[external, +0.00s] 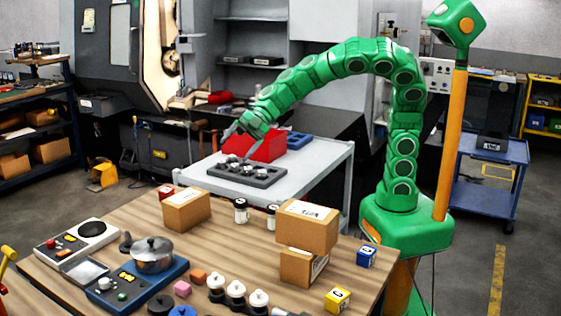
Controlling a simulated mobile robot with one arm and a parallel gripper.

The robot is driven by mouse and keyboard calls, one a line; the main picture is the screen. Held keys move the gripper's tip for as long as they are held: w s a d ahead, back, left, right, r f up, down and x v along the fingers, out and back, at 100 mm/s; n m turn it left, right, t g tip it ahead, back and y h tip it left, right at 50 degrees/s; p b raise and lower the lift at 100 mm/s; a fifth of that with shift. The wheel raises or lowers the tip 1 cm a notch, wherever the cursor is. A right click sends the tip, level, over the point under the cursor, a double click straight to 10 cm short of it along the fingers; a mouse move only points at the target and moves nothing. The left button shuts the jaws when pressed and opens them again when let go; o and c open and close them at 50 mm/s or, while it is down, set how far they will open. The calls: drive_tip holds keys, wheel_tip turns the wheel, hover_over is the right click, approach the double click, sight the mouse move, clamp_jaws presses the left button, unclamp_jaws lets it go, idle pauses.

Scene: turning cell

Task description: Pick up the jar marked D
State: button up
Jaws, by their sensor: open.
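Two small white jars with dark lids stand on the wooden table behind the cardboard boxes: a left jar (240,213) and a right jar (271,216), partly hidden by a stacked box. Their markings are too small to read, so I cannot tell which, if either, is marked D. My gripper (237,150) is open, with grey fingers apart.
A cardboard box (186,210) stands left of the jars; two stacked boxes (306,226) stand right. A pot (153,254), several white-topped pieces (236,291) and lettered cubes (338,299) occupy the front. A red bin (268,146) sits behind my gripper.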

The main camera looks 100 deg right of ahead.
drive_tip(key=s+d+m+g+y, duration=0.2)
drive_tip(key=s+m+g+y, duration=0.15)
drive_tip(key=s, duration=1.05)
approach(272, 213)
drive_tip(key=f, duration=0.1)
drive_tip(key=f+m+y, duration=0.1)
drive_tip(key=f, duration=0.1)
drive_tip(key=shift+a+f+t, duration=0.2)
drive_tip(key=shift+t, duration=0.15)
drive_tip(key=shift+x, duration=1.3)
drive_tip(key=shift+w+r+x, duration=0.1)
drive_tip(key=shift+r+x, duration=0.05)
drive_tip(key=shift+x, duration=0.7)
drive_tip(key=shift+w+r+x, duration=0.15)
drive_tip(key=shift+x, duration=1.55)
drive_tip(key=shift+f, duration=0.1)
drive_tip(key=c, duration=1.1)
